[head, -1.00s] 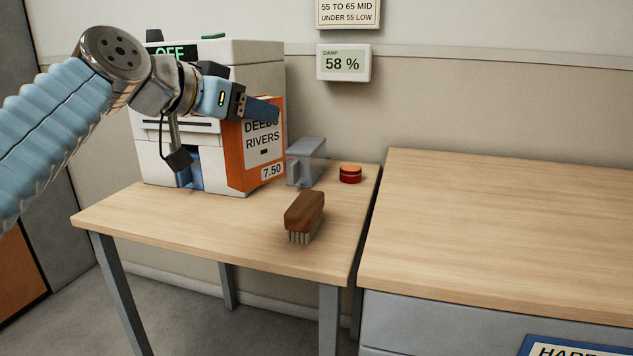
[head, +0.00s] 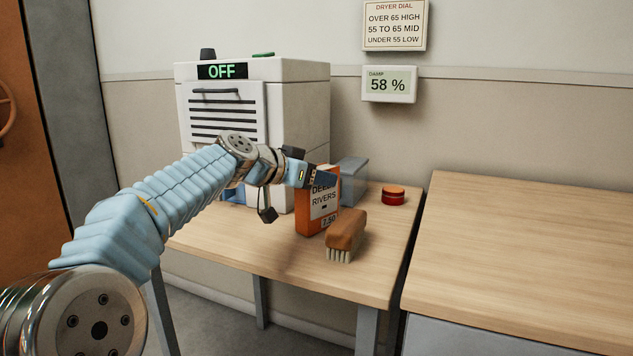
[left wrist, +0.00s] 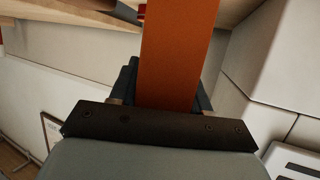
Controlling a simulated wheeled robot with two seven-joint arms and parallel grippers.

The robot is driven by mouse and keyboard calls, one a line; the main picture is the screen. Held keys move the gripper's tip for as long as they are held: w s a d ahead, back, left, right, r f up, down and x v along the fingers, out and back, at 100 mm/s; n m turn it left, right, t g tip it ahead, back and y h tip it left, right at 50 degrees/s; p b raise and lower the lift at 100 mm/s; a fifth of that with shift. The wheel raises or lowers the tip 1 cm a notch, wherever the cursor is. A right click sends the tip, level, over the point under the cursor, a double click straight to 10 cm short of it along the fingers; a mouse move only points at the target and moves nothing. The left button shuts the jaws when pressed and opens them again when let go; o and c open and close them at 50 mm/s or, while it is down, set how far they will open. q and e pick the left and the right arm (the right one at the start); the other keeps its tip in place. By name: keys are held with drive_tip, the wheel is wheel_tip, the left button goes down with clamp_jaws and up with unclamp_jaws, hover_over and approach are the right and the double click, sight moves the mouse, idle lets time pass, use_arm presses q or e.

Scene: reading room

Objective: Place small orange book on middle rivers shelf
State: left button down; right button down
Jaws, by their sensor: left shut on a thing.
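The small orange book (head: 304,215) has a white label reading DEEDS RIVERS and a small tag reading 7.50. My left gripper (head: 322,178) is shut on the top of the book, which hangs upright over the wooden table. In the left wrist view the orange book (left wrist: 178,55) stands out between the dark fingers (left wrist: 168,95). I cannot tell in the head view whether its lower edge touches the table. The rivers shelf is not in view. My right gripper is not in view.
A white dryer (head: 300,110) marked OFF stands behind my arm. A wooden brush (head: 347,232) lies close to the book's right. A grey bin (head: 353,180) and a red-orange tin (head: 393,196) stand behind. The right-hand worktop (head: 520,250) is clear.

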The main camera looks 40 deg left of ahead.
use_arm(q)
drive_tip(key=shift+f, duration=0.15)
drive_tip(key=c, duration=0.5)
unclamp_jaws()
